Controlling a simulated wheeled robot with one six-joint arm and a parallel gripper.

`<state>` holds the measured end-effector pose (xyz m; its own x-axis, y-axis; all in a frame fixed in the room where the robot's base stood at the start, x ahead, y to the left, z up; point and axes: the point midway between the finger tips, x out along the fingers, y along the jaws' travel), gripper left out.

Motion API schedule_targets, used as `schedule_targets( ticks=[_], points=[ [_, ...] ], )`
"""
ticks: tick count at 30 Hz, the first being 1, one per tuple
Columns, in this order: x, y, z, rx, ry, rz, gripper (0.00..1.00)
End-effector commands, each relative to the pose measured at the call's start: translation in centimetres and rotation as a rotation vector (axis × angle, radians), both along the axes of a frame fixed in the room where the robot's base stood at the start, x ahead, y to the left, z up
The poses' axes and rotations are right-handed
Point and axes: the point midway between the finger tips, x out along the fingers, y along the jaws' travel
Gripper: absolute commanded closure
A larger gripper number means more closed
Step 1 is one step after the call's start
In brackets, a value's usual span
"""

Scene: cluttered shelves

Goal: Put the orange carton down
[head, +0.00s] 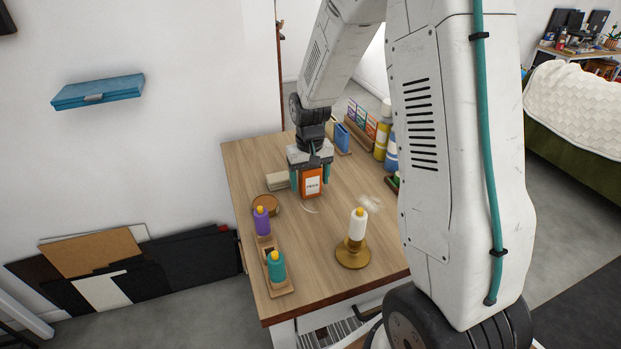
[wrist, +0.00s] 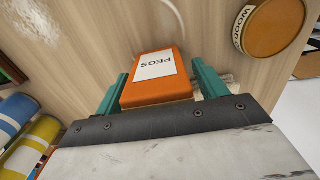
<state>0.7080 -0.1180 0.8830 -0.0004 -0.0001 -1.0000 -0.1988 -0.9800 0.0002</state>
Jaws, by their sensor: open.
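The orange carton (head: 311,184) has a white label and stands on the wooden table (head: 330,235). In the wrist view the carton (wrist: 160,92) shows its label, which reads "PEGS". My gripper (head: 311,178) is around the carton from above, with one teal finger on each side. In the wrist view my gripper's fingers (wrist: 160,85) flank the carton and look slightly apart from it. The gripper is open. The carton's far side and the lower edge near the gripper are hidden.
A round tin (head: 266,206) and a pale block (head: 278,181) lie left of the carton. Purple and teal bottles (head: 276,266) stand on a wooden tray at the front left. A white bottle (head: 357,224) stands on a brass base (head: 353,254). Boxes and bottles (head: 383,135) line the back right.

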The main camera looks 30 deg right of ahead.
Motion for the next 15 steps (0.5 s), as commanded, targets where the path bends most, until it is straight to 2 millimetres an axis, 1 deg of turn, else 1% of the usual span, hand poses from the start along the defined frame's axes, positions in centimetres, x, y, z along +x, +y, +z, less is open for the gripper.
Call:
schedule_targets(
  ticks=[2,5,8,15],
  points=[
    [0.0,0.0,0.2,0.0,-0.001,0.0,0.28],
    [0.1,0.0,1.2,-0.001,-0.003,0.0,0.28],
    [0.1,0.0,3.0,-0.001,-0.005,0.0,0.28],
    [0.1,0.0,8.3,-0.001,-0.005,0.0,0.28]
  ],
)
